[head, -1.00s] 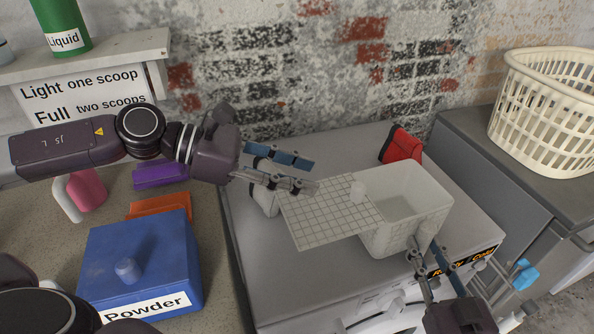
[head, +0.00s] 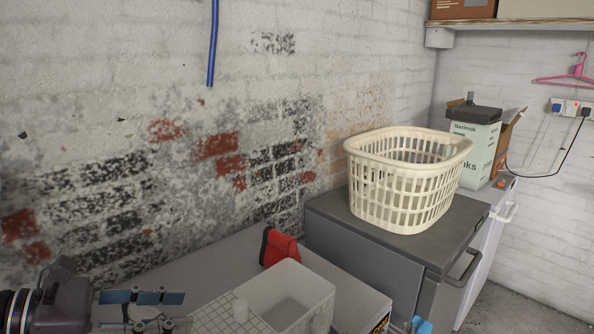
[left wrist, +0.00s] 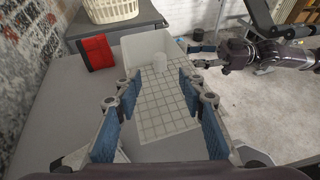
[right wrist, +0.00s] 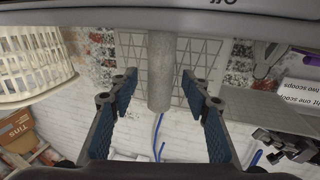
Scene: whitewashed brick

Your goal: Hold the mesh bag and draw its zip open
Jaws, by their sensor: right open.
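The mesh bag appears as a white open-topped box (head: 318,290) with a flat grid panel (head: 213,318) reaching out from its left side. A small white knob (head: 240,310) stands on the panel near the box. The box mouth is open. My left gripper (head: 165,311) is left of the panel; the left wrist view shows its fingers (left wrist: 160,110) wide apart, with the panel (left wrist: 165,100) beyond and nothing held.
A cream laundry basket (head: 405,185) sits on the grey cabinet to the right. A carton (head: 478,135) stands farther right. The light grey top left of the pouch is clear.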

